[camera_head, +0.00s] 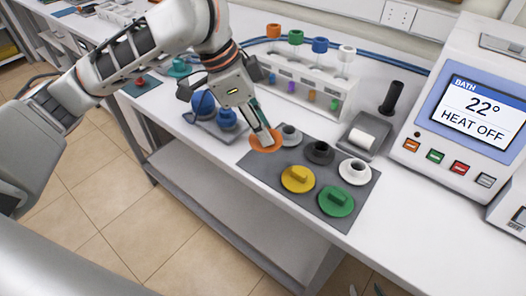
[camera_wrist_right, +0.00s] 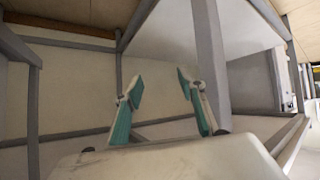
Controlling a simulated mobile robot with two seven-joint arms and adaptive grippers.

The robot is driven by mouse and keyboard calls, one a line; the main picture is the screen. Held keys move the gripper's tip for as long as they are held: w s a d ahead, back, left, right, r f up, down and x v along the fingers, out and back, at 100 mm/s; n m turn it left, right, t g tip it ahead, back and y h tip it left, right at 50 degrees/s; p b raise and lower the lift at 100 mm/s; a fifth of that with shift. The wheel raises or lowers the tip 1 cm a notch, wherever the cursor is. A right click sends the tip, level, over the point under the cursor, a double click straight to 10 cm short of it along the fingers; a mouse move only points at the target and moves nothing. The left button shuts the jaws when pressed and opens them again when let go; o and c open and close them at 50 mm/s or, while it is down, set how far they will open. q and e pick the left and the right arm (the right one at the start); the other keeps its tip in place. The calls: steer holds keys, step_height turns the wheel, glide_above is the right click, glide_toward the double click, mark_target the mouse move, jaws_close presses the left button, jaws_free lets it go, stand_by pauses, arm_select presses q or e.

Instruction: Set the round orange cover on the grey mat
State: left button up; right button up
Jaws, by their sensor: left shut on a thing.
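The round orange cover (camera_head: 264,142) is in the head view, at the left part of the grey mat (camera_head: 318,207). My left gripper (camera_head: 264,136) points down and is shut on the cover, with its fingertips hiding the cover's middle. The cover is over or on the mat's left corner; I cannot tell whether it touches the mat. My right gripper (camera_wrist_right: 160,100) shows in the right wrist view with its two teal fingers spread apart and nothing between them. It is low, in front of the bench frame.
The mat also holds a yellow cover (camera_head: 298,179), a green cover (camera_head: 336,202), a white one (camera_head: 355,172), a black one (camera_head: 319,152) and a grey one (camera_head: 290,135). Blue pieces (camera_head: 226,118) sit left. A vial rack (camera_head: 300,90) and heating bath (camera_head: 465,110) stand behind.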

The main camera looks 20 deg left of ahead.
mark_target(258, 141)
arm_select(q)
step_height(258, 141, down, 2)
steer(key=shift+f+b, duration=0.4)
steer(key=shift+f, duration=0.25)
step_height(258, 141, down, 3)
steer(key=shift+f+b, duration=0.2)
steer(key=shift+b, duration=0.45)
steer(key=o, duration=1)
